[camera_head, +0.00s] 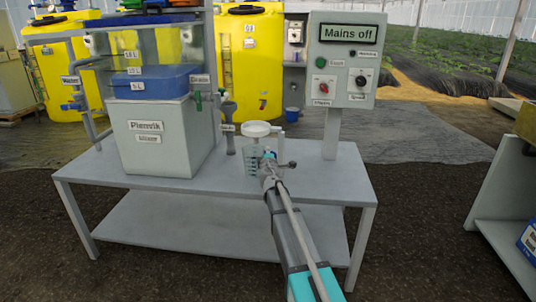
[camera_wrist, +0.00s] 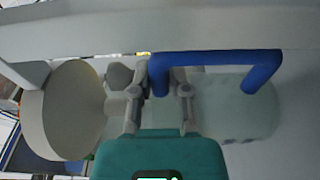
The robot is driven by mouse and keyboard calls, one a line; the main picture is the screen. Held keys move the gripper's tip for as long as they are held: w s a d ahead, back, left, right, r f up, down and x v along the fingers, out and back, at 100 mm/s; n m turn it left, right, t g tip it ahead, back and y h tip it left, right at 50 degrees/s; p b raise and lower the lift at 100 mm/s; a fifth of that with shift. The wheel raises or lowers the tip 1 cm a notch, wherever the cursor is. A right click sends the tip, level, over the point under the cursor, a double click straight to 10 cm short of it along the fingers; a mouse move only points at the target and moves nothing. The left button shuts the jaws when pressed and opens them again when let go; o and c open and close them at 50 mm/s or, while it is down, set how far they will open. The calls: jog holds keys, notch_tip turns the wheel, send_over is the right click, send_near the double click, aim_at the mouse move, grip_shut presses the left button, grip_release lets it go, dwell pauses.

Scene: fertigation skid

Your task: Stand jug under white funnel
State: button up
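The jug (camera_head: 251,160) is clear with a blue handle and stands upright at or just above the bench top. The white funnel (camera_head: 262,129) is directly above it, close to its rim. My gripper (camera_head: 268,163) comes in from the front right at the jug's handle side. In the wrist view, my gripper (camera_wrist: 162,88) has its fingers close on both sides of one end of the blue handle (camera_wrist: 215,59) and looks shut on it. The jug's clear body (camera_wrist: 235,112) is to the right there and the funnel (camera_wrist: 65,110) to the left. The jug's base is hard to make out.
A control panel (camera_head: 342,60) reading "Mains off" stands at right. Pipework is left of the funnel. The bench's front right is clear apart from my arm.

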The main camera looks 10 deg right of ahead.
jog(key=o, duration=0.3)
jog(key=shift+r, duration=0.2)
jog(key=s, duration=0.4)
jog(key=s+a, duration=0.1)
jog(key=s, duration=0.7)
jog(key=shift+a, duration=0.4)
jog(key=shift+f, duration=0.1)
jog(key=s+d+f+m+g+h, duration=0.2)
jog(key=s+d+f+m+g, duration=0.25)
jog(key=s+f+m, duration=0.2)
jog(key=s+d+f+m+g+h, duration=0.25)
jog(key=s+f+m+g, duration=0.25)
jog(key=s+m, duration=0.25)
jog(key=s+a+f+g+y, duration=0.2)
jog(key=s, duration=0.4)
jog(key=s+a+f+m+g+y, duration=0.1)
jog(key=s+a+f+g+y, duration=0.1)
jog(key=s, duration=0.4)
jog(key=s+a+f+m+g+y, duration=0.1)
jog(key=s+a+f+g+y, duration=0.2)
jog(key=s, duration=0.3)
jog(key=shift+a+g, duration=0.65)
